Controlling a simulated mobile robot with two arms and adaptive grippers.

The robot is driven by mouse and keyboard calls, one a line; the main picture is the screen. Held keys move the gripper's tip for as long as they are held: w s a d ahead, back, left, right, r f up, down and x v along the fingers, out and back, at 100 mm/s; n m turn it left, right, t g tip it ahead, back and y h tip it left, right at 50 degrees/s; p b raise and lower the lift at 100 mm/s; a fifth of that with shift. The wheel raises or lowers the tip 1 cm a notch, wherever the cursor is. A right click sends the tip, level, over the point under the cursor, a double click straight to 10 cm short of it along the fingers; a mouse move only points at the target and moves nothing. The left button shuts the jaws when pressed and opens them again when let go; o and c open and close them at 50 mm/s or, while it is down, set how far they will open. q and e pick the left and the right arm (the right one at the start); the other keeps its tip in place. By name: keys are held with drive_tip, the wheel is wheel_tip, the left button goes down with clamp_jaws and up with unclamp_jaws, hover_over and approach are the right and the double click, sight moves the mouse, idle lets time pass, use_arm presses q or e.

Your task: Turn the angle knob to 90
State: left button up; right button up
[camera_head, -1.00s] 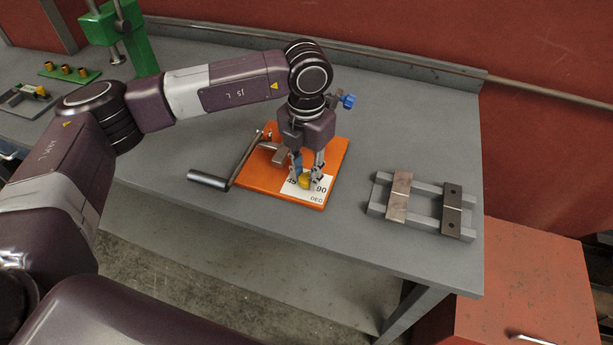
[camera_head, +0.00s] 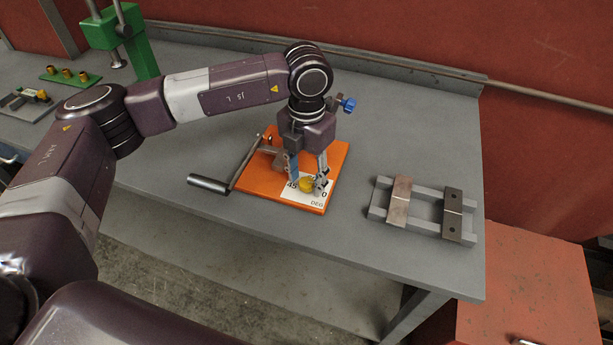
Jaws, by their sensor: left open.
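The yellow angle knob (camera_head: 305,185) sits on a white dial plate (camera_head: 316,201) marked 45, a number ending in 0, and DEG. The plate is on an orange base (camera_head: 262,195) on the grey bench. My left gripper (camera_head: 307,183) points down over the knob, its two fingers apart with the knob between or just below them. I cannot tell whether they touch it. The fingers hide part of the dial, and no pointer on the knob can be made out. My right gripper is not in view.
A grey rack with two metal plates (camera_head: 400,200) stands to the right. A green press (camera_head: 140,50) stands at the back left. The bench between base and rack is clear.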

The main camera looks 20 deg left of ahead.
sight(306, 182)
use_arm(q)
wheel_tip(306, 182, up, 12)
idle(0.4)
drive_tip(key=shift+f, duration=0.15)
